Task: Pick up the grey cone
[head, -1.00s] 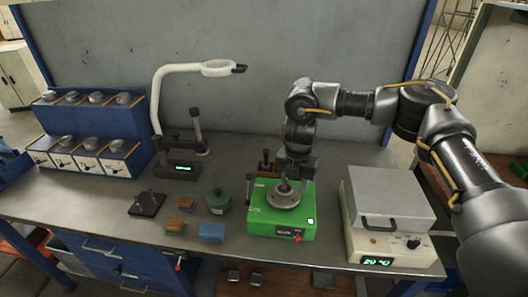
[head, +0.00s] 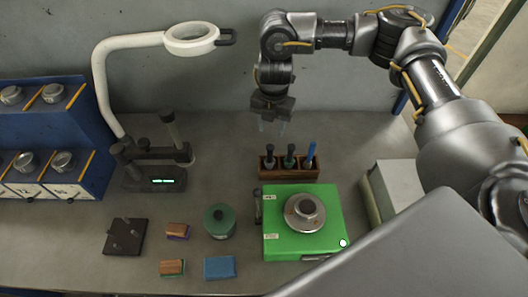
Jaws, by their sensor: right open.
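A round, stepped grey piece (head: 305,213) with a raised ring and dark centre sits on the green box (head: 276,240). It is the likeliest grey cone, though from above I cannot be sure of its shape. My right gripper (head: 272,127) points down, open and empty, behind the green box and above the back of the bench, apart from the grey piece. Its thin fingertips are faint against the grey bench. My left gripper is not in view.
A wooden rack (head: 283,174) with upright tools stands between gripper and green box. A green pot (head: 219,222), brushes and a blue block (head: 219,268) lie left. A magnifier lamp (head: 191,40) and blue shelf (head: 87,120) stand further left. My arm hides the right.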

